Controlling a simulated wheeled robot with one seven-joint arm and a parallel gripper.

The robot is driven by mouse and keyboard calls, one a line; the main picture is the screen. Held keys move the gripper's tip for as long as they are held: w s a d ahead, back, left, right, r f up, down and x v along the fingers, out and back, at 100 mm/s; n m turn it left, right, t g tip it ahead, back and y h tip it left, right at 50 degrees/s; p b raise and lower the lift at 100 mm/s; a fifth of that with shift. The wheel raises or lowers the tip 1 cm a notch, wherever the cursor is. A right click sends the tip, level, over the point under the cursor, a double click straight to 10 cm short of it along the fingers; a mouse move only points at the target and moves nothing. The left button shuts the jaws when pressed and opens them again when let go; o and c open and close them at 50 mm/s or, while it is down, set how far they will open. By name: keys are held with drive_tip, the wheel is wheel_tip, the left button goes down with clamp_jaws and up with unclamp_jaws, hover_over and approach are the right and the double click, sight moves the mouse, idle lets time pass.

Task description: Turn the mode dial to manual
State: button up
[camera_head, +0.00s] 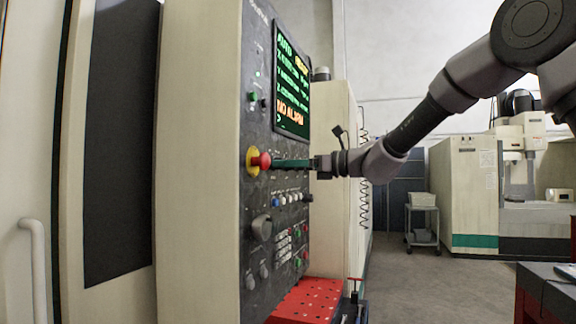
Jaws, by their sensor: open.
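The control panel (285,200) of the machine is seen at a steep angle at left centre. Its screen (291,85) shows "AUTO" at the top and "NO ALARM" lower down. A large grey round dial (262,227) sits on the lower panel, with smaller grey knobs (250,281) below it. The labels are too small to read, so I cannot tell which one is the mode dial. My gripper (276,163) is open and empty, with its dark green fingers seen edge-on. It points left at the panel, above the large dial and close beside the red emergency stop (259,161) in the picture.
A row of small buttons (290,198) lies below my fingers. A grey cart (421,222) and another machine (468,190) stand farther back. Open floor lies between.

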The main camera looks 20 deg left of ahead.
clamp_jaws()
drive_tip(key=shift+n, duration=3.9)
